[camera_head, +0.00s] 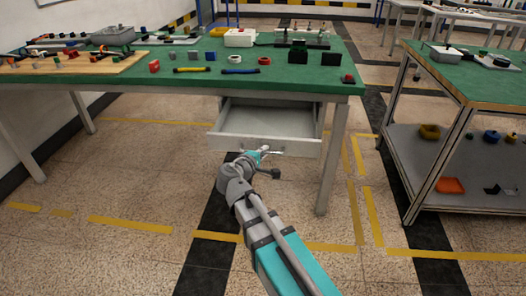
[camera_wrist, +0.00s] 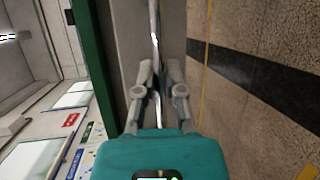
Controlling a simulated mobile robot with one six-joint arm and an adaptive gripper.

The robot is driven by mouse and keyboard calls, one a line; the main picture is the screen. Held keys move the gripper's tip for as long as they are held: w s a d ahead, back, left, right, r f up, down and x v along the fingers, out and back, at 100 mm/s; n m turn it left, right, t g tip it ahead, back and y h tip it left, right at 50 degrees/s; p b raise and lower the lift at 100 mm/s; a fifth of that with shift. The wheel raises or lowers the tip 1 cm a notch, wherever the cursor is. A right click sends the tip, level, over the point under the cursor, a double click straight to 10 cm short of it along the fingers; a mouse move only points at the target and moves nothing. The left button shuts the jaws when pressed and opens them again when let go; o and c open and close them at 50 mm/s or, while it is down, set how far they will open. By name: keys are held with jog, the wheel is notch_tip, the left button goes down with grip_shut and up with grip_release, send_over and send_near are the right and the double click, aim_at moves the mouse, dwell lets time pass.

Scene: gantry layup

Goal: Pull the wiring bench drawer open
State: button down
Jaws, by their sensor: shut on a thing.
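The wiring bench (camera_head: 340,90) has a green top, and its grey drawer (camera_head: 300,149) under the top stands pulled out, with its inside showing empty. My gripper (camera_head: 262,153) is at the middle of the drawer front. In the wrist view my gripper (camera_wrist: 158,78) has its two fingers on either side of the thin pale handle (camera_wrist: 155,25), shut on it. The grey drawer front (camera_wrist: 174,30) lies just beyond the fingers. My wrist hides part of the drawer front in the head view.
Small parts, a wooden board (camera_head: 70,65) and a white box (camera_head: 239,37) lie on the bench top. A second green-topped bench with a lower shelf (camera_head: 400,140) stands at the right. The floor in front of the drawer is clear, with yellow tape lines.

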jog(key=c, duration=0.7)
grip_release()
